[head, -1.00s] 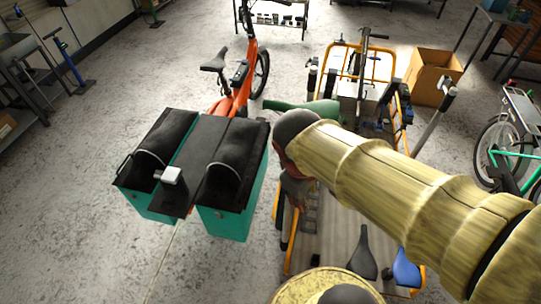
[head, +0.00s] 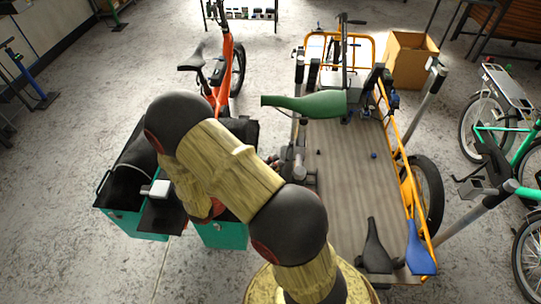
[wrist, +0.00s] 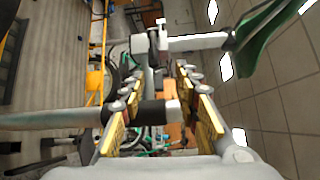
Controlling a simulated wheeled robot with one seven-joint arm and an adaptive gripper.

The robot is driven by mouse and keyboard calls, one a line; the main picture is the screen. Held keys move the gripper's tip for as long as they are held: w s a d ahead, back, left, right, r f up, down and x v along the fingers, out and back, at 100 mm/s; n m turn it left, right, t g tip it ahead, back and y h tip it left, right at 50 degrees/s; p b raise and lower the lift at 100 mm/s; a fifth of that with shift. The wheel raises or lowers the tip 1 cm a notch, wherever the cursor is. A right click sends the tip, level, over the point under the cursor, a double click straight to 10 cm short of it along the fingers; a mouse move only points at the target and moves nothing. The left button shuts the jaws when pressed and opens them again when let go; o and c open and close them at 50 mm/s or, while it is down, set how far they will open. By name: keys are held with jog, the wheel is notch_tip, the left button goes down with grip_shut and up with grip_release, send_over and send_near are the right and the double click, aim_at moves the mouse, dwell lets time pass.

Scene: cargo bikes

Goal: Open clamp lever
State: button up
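My gripper (wrist: 157,82) is open in the wrist view, its yellow-padded fingers apart on either side. A grey bar with a black section (wrist: 155,112) and a pale end cap shows between the fingers, not visibly gripped. Past the fingertips is a pale grey clamp head (wrist: 152,45), with a post running right from it to a green saddle (wrist: 262,35). I cannot tell which part is the clamp lever. My arm hides part of this area in the head view.
Teal cargo boxes with black tops (head: 128,180) stand at left, by an orange bike (head: 222,70). A wooden cargo bed (head: 345,190) with an orange rail lies at right. A black saddle (head: 375,245) and blue saddle (head: 420,250) sit at its near end. A cardboard box (head: 412,62) stands behind.

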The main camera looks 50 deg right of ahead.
aim_at(287, 155)
jog(key=shift+n+t+h, duration=0.3)
jog(key=shift+n+t, duration=0.2)
jog(key=shift+n, duration=0.3)
jog(key=shift+w+d+f+b, duration=0.1)
jog(key=shift+d+f+b, duration=0.2)
jog(key=shift+d, duration=0.95)
jog(key=shift+w+d+f+b, duration=0.1)
jog(key=shift+d+b, duration=0.35)
jog(key=shift+d, duration=0.85)
jog(key=shift+d+f+b, duration=0.15)
jog(key=shift+d+b, duration=0.2)
jog(key=shift+d, duration=0.9)
jog(key=c, duration=0.8)
grip_shut()
